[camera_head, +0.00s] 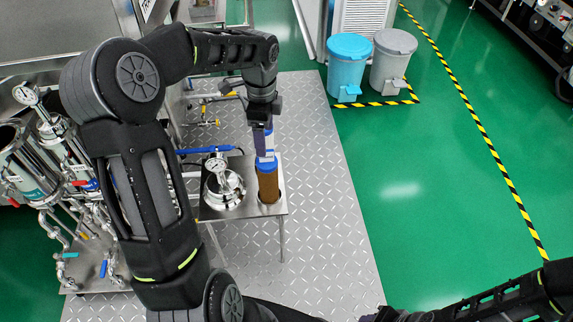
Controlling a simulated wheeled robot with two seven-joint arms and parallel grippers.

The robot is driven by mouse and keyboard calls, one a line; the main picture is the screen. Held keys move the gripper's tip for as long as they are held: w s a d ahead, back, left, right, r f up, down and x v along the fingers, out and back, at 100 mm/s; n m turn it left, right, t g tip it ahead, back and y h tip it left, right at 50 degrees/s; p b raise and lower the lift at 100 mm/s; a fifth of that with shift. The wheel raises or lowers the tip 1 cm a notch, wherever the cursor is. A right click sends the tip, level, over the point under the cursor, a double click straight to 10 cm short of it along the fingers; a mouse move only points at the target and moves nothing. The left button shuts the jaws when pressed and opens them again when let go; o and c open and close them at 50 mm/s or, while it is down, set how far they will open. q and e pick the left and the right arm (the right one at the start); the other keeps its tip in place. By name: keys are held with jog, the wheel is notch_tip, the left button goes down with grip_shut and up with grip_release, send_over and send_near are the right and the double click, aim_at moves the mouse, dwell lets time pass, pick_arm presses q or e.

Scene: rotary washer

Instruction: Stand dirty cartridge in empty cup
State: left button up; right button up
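The dirty cartridge (268,186) has a brown body and a blue top. It is upright, with its lower end at a round opening, apparently the cup (281,201), in the small metal stand's top. I cannot tell how deep it sits. My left gripper (264,147) points down from above, right at the blue top and in line with it. Its fingers appear closed around the upper end, which they partly hide. My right arm enters at the bottom right; its gripper (380,316) is at the bottom edge, partly cut off, its fingers unclear.
A steel housing with a pressure gauge (222,185) stands left of the cartridge on the stand (240,212). A blue-handled part (208,150) is behind it. Steel filter vessels and pipes (40,170) are at left. The diamond-plate platform (320,220) is clear to the right.

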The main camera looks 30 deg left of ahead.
pick_arm(q)
jog(key=shift+f, duration=0.1)
jog(key=s+d+f+n+h, duration=0.2)
jog(key=s+d+f+n, duration=0.1)
jog(key=d+f, duration=0.75)
jog(key=s+d+f+n+h, duration=0.2)
jog(key=s+d+f+n, duration=0.15)
jog(key=d+f, duration=0.7)
jog(key=s+d+f+n, duration=0.3)
jog(key=s+d+n, duration=0.1)
jog(key=s, duration=0.3)
jog(key=s+d+f+n, duration=0.4)
jog(key=s+n, duration=0.1)
jog(key=s, duration=0.2)
jog(key=shift+s+d+t, duration=0.15)
jog(key=shift+d+t, duration=0.2)
jog(key=shift+t, duration=0.05)
